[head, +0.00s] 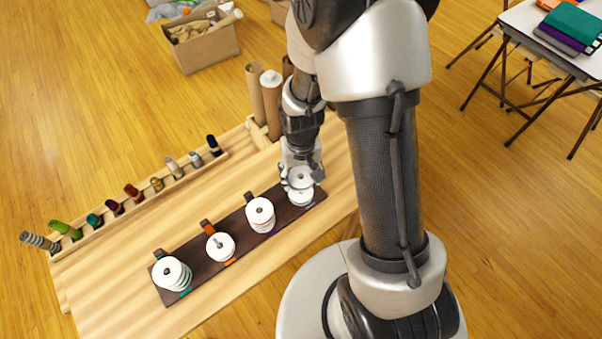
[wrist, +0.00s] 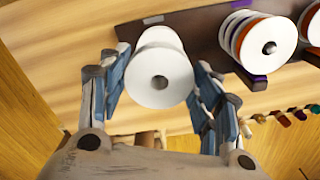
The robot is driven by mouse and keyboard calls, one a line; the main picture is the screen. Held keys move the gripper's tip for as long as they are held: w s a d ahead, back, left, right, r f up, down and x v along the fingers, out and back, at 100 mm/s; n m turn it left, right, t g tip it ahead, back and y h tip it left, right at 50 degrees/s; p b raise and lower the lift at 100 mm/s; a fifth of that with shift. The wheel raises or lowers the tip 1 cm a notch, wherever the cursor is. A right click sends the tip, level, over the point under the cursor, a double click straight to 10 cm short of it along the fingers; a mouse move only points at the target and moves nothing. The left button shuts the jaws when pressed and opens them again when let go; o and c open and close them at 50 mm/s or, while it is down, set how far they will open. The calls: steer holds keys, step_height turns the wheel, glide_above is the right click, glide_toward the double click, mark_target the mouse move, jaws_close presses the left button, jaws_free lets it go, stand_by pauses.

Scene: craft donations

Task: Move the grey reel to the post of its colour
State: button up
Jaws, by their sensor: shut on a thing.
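My gripper (wrist: 160,90) is shut on a pale reel with white end discs (wrist: 160,66); its winding looks whitish-grey in the wrist view. In the head view my gripper (head: 301,180) and the held reel (head: 300,174) are at the right end of the dark post board (head: 239,232). Another white disc (head: 300,198) shows just below the held reel. I cannot tell whether the two touch. The post under there is hidden. A pale mark (wrist: 153,19) is on the board's end in the wrist view.
Other reel stacks stand on the board: left (head: 171,273), middle (head: 220,246) with orange marks, and one with purple (head: 261,214). A rail of coloured spools (head: 133,192) lies behind. Cardboard tubes (head: 270,100) stand close to my arm. Bare table lies in front of the board.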

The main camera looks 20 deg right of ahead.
steer(key=shift+f+b, duration=2.15)
steer(key=shift+f, duration=0.75)
steer(key=o, duration=1)
steer(key=shift+c, duration=0.2)
steer(key=shift+r, duration=0.2)
step_height(320, 180, up, 12)
steer(key=shift+f, duration=0.1)
